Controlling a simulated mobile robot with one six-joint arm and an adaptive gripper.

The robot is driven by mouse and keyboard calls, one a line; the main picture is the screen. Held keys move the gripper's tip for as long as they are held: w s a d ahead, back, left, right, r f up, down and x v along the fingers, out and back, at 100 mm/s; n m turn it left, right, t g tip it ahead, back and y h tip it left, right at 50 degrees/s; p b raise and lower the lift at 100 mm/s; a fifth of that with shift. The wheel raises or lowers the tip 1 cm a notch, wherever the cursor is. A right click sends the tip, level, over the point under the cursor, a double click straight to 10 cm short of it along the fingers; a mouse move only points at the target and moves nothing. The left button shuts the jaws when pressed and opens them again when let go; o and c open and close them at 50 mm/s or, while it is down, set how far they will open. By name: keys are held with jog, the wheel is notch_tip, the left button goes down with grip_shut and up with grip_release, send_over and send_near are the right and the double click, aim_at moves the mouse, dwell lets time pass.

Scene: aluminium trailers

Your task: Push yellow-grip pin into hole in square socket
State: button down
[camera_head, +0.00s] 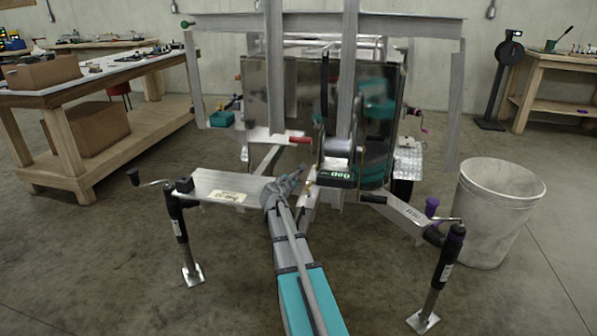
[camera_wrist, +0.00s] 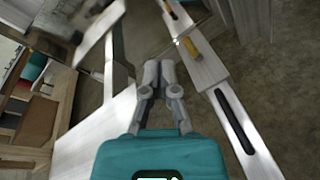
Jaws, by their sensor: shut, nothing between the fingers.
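My gripper (camera_wrist: 163,68) is shut and empty in the wrist view, its two grey fingers side by side. In the head view my gripper (camera_head: 292,178) is small, near the middle of the trailer frame. A yellow-grip pin (camera_wrist: 192,48) stands at a pale square metal bar (camera_wrist: 207,68), just right of and beyond my fingertips, apart from them. Its small yellow grip (camera_head: 308,184) seems to show just right of my gripper in the head view. I cannot tell how deep the pin sits. I cannot make out the socket's hole.
The aluminium trailer frame (camera_head: 222,187) surrounds my arm, with jack legs at left (camera_head: 181,232) and right (camera_head: 441,271). A white bin (camera_head: 497,213) stands at right. A wooden workbench (camera_head: 75,92) is at left. A slotted part (camera_wrist: 234,122) lies along the bar.

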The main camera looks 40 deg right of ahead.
jog(key=s+a+r+m+g+y+p, duration=0.3)
jog(key=s+a+r+m+p, duration=0.3)
jog(key=a+r+p, duration=0.7)
jog(key=s+a+r+m+g+y+p, duration=0.3)
jog(key=s+a+r+p, duration=0.6)
jog(key=p, duration=1.4)
jog(key=s+a+r+m+g+y+p, duration=0.2)
jog(key=s+a+r+m+y+p, duration=0.5)
jog(key=a+r+p, duration=1.1)
jog(key=shift+s+a+r+m+g, duration=0.2)
jog(key=shift+r+m+g, duration=0.25)
jog(key=shift+m, duration=0.55)
